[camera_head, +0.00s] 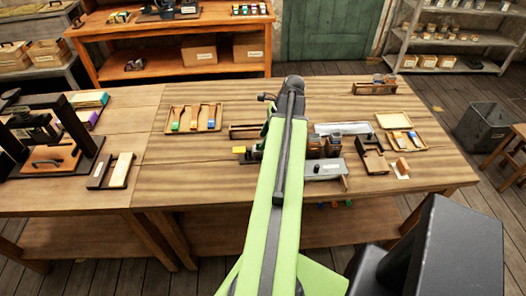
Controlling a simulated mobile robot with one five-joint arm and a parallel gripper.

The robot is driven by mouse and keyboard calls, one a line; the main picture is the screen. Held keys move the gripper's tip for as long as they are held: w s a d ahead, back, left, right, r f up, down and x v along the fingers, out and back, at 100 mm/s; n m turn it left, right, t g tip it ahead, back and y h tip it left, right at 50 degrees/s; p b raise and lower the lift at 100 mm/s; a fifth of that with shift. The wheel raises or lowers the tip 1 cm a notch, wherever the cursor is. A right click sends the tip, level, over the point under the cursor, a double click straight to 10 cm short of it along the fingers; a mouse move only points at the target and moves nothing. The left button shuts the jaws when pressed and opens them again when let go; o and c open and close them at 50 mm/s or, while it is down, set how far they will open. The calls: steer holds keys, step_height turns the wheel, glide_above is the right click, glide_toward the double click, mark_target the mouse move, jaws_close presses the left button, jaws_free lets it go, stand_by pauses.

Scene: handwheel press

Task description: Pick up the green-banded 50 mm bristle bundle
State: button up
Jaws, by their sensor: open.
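A shallow wooden tray (168,130) on the left part of the workbench holds several tan bristle bundles with coloured ends. The leftmost is a green-banded bundle (176,125). The bands are small, and I cannot read a length on any bundle. My green and black arm reaches up the middle of the view, to the right of that tray. Its dark far end is over the back part of the bench. My gripper cannot be made out; the arm seems to hide it. Nothing visible touches the bundles.
A second small tray (385,122) with bundles lies at the right. Dark blocks and a grey fixture (323,170) crowd the middle bench, partly behind my arm. A press (50,130) stands on the left table. The bench front left of my arm is clear.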

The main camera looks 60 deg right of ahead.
steer(key=b+x, duration=0.1)
steer(key=x, duration=0.2)
steer(key=shift+s+f+b, duration=0.1)
steer(key=shift+f+b, duration=0.1)
steer(key=shift+b, duration=0.2)
steer(key=shift+r, duration=0.2)
steer(key=shift+c, duration=0.5)
jaws_close()
step_height(320, 180, up, 10)
steer(key=p, duration=1)
